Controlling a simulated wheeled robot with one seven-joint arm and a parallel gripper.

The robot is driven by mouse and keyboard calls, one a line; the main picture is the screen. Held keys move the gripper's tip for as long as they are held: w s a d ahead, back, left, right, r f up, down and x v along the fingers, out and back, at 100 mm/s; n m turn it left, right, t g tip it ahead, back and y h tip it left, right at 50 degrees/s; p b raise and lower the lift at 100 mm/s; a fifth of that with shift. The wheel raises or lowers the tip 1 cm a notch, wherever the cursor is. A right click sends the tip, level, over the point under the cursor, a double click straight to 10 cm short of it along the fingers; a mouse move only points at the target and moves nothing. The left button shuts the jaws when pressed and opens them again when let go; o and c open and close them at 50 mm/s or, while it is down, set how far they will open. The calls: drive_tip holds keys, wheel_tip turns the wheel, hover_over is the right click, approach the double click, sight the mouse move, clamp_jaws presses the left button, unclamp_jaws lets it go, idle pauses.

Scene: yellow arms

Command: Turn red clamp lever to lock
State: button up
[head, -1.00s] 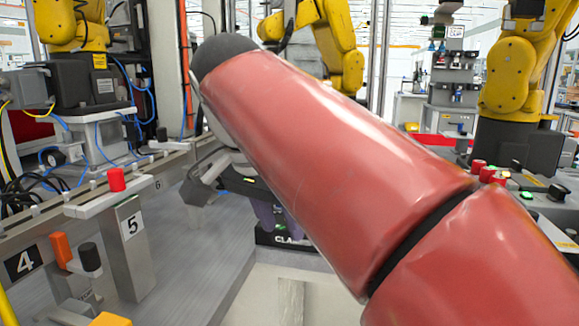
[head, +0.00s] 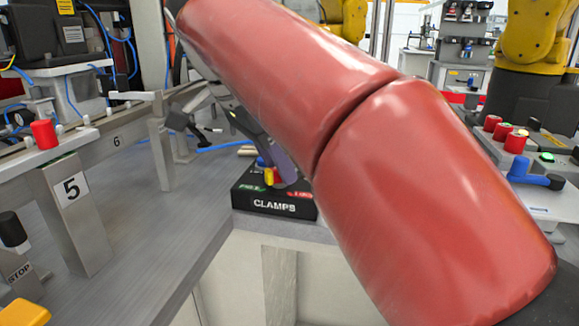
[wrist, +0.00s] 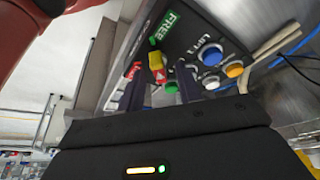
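The black clamps box (head: 275,205) stands on the grey bench corner, with a green FREE label on the left and a red label on the right. Its small red-and-yellow lever (head: 268,177) stands up between the labels, partly hidden by my gripper (head: 283,163). In the wrist view the lever (wrist: 157,66) shows a yellow top and red lower part, close to the green FREE label (wrist: 164,27) and the red label (wrist: 133,70). My gripper (wrist: 161,90) is open, its two dark fingers apart, with the lever ahead between their tips. Contact cannot be told.
Blue (wrist: 211,54) and orange (wrist: 234,70) buttons sit on the panel beside the lever. The post marked 5 (head: 72,195) with a red cap stands at the left. A button console (head: 520,145) is at the right. My red arm covers much of the head view.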

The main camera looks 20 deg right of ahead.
clamp_jaws()
idle(0.3)
drive_tip(key=n, duration=0.2)
drive_tip(key=n+t, duration=0.1)
drive_tip(key=n, duration=0.1)
drive_tip(key=shift+s+t+y, duration=0.15)
drive_tip(key=shift+t+y, duration=0.15)
drive_tip(key=n+t+y, duration=0.1)
drive_tip(key=n, duration=0.4)
drive_tip(key=shift+s+d, duration=0.1)
drive_tip(key=shift+d, duration=0.05)
drive_tip(key=n+t+y+p, duration=0.1)
drive_tip(key=n+y, duration=0.1)
drive_tip(key=n, duration=0.2)
drive_tip(key=shift+d+n, duration=0.1)
drive_tip(key=shift+n, duration=0.2)
drive_tip(key=shift+d+n+y+p, duration=0.1)
drive_tip(key=shift+n+y+p, duration=0.55)
drive_tip(key=shift+n, duration=1.55)
drive_tip(key=shift+y, duration=0.25)
